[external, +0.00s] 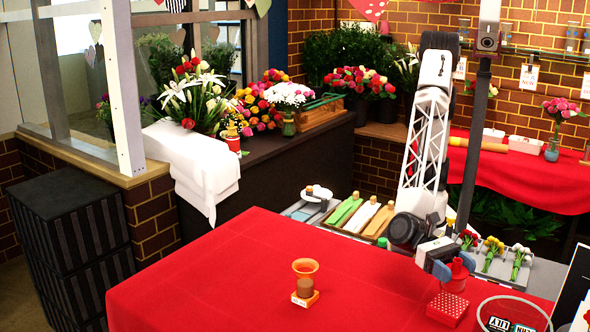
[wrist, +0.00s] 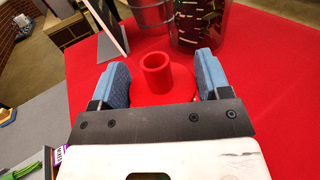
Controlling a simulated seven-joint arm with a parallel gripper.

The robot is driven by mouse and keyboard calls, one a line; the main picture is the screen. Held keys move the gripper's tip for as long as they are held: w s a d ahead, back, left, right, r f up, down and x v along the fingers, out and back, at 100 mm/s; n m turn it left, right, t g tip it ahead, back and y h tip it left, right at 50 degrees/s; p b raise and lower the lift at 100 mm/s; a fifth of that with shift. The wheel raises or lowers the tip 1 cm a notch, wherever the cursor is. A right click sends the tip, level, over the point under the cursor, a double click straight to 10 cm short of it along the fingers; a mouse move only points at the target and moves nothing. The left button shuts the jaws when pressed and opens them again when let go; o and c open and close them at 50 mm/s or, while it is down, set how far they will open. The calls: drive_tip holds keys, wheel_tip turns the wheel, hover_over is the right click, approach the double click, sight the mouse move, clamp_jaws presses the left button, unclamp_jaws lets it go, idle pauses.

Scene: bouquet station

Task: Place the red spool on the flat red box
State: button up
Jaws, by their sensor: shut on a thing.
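The red spool (external: 457,274) is held between the blue fingers of my gripper (external: 455,267), at the right of the external view. In the wrist view, the spool (wrist: 156,73) stands upright between the fingers (wrist: 160,82), its round flange reaching toward both. The flat red box (external: 447,308), with pale dots, sits on the red cloth below the spool in the external view. The spool appears to be above the box; the exact gap is hard to tell. I cannot make out the box in the wrist view, where the spool and gripper cover the area below.
An orange-topped stand with a small label (external: 304,283) is on the red table (external: 220,280). Trays with flowers (external: 495,263) lie behind. The table's left side is clear.

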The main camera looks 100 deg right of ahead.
drive_tip(key=shift+w+a, duration=0.35)
drive_tip(key=shift+a, duration=0.35)
drive_tip(key=shift+f, duration=1.8)
drive_tip(key=shift+f, duration=0.1)
drive_tip(key=o, duration=0.9)
drive_tip(key=shift+o, duration=0.2)
drive_tip(key=v, duration=1.2)
